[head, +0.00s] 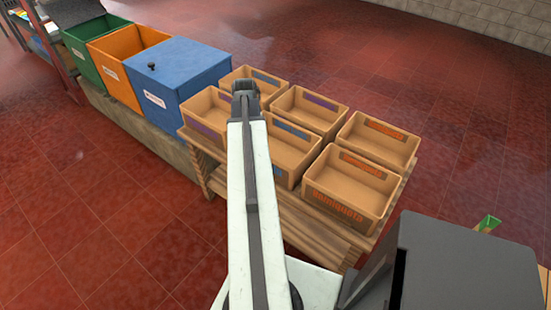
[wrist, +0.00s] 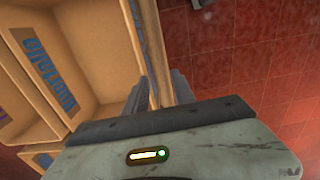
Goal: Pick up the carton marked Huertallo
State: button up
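In the wrist view a tan open carton (wrist: 95,60) fills the left side. Blue lettering on its inner wall (wrist: 55,62) runs sideways and seems to read Huertallo, though not clearly. My gripper (wrist: 159,85) is over this carton's side wall (wrist: 152,45), with one finger inside and one outside. The fingers are apart, with the wall between them; contact is hard to judge. In the head view my gripper (head: 245,88) is above the rear left cartons. Blue labels show on the back left carton (head: 266,77) and the middle carton (head: 292,130).
Cartons with purple labels (head: 320,103) and orange labels (head: 350,203) share the wooden rack (head: 320,240). Blue (head: 180,72), orange (head: 118,70) and green (head: 78,58) bins stand at the left. Red tiled floor lies open beyond the rack.

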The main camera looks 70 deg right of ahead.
jog(key=s+f+b, duration=0.1)
jog(key=f+b, duration=0.1)
jog(key=f, duration=0.1)
jog(key=s+d+f+b, duration=0.1)
jog(key=f+b, duration=0.1)
jog(key=b, duration=0.1)
jog(key=s+d+f+b, duration=0.1)
jog(key=f+b, duration=0.2)
jog(key=shift+s+f, duration=0.2)
jog(key=shift+f, duration=0.1)
jog(key=shift+r, duration=0.2)
grip_shut()
dwell(1.1)
